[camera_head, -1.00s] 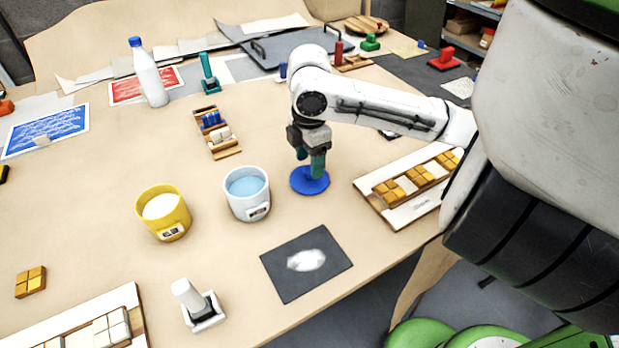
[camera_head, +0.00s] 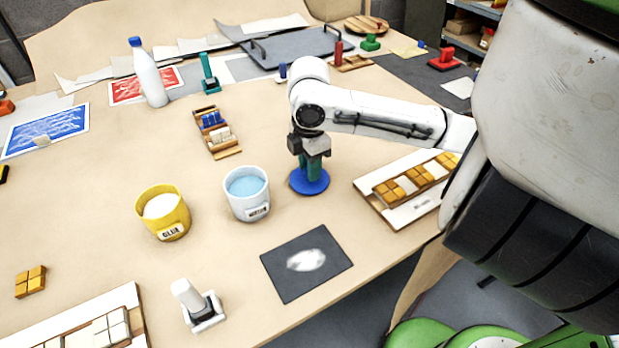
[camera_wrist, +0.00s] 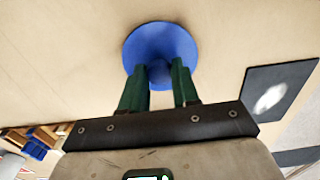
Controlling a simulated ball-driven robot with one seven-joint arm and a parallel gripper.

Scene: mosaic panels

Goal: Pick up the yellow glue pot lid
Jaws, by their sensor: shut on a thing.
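My gripper (camera_head: 309,173) points down at a round blue lid (camera_head: 322,187) right of the pots. In the wrist view its green fingers (camera_wrist: 159,68) stand either side of the round knob of the blue lid (camera_wrist: 160,38), shut on it. The lid looks flat on the table; I cannot tell if it is lifted at all. The yellow glue pot (camera_head: 165,220) stands upright and uncovered, with white glue inside. No yellow lid shows in either view; the lid in my gripper is blue.
A white pot (camera_head: 247,205) with pale blue contents stands between the yellow pot and my gripper. A dark mat (camera_head: 325,280) with a white patch lies in front. A tile tray (camera_head: 375,208) is to the right, a wooden block rack (camera_head: 226,153) behind left.

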